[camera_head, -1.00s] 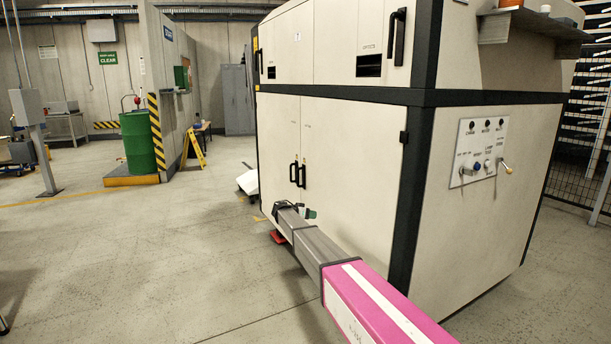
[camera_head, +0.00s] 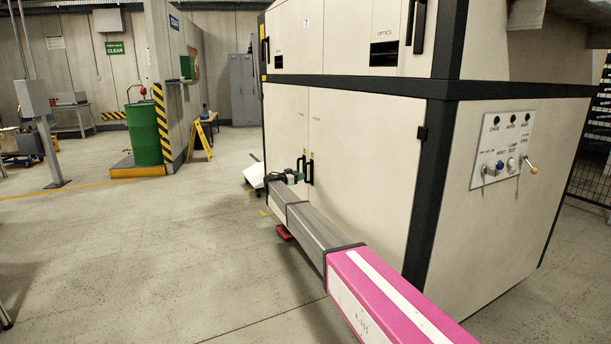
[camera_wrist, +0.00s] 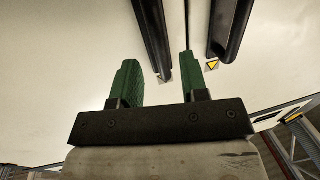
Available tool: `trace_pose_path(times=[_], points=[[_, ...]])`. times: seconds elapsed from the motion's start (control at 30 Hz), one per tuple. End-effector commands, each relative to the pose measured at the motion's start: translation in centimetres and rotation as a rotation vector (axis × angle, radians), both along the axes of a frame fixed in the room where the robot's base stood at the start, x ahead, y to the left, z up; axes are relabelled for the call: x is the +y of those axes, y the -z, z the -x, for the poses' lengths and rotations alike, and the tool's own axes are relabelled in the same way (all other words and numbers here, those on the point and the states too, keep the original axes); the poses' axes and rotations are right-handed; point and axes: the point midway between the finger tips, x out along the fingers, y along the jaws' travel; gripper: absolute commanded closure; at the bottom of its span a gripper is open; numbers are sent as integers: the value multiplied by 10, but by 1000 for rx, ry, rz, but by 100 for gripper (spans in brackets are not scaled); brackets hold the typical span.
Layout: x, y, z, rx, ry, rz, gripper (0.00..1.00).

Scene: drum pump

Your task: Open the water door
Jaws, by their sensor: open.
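The large cream cabinet has two lower doors, a narrow left door (camera_head: 285,125) and a wide right door (camera_head: 365,150), with black upright handles at their shared seam. I cannot read which one is the water door. Both look shut. My gripper (camera_head: 300,172) is at handle height, close to the handles, which it partly hides. In the wrist view its green fingers (camera_wrist: 158,75) are open and empty. The left handle (camera_wrist: 153,35) lies ahead, its end between the fingertips in the picture. The right handle (camera_wrist: 230,25) is beyond the right finger. Contact cannot be told.
A control panel (camera_head: 502,150) with a protruding knob and lever is on the cabinet's right side. A red object (camera_head: 285,232) lies on the floor below my arm. A green drum (camera_head: 143,133) and yellow floor sign (camera_head: 202,138) stand further left.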

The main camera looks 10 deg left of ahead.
Motion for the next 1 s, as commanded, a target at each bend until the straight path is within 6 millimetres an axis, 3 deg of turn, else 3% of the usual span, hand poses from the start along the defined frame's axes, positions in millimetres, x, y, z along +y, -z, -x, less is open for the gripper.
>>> trace_pose_path(times=[0.23, 0.6, 0.63, 0.73, 1.0], points=[[-29, 0, -28, 1, 0, 1, 59], [-35, 0, -34, 1, 0, 1, 59], [-35, 0, -34, 1, 0, 1, 66], [-35, 0, -34, 1, 0, 1, 98], [-31, 0, -30, 1, -6, 1, 100]])
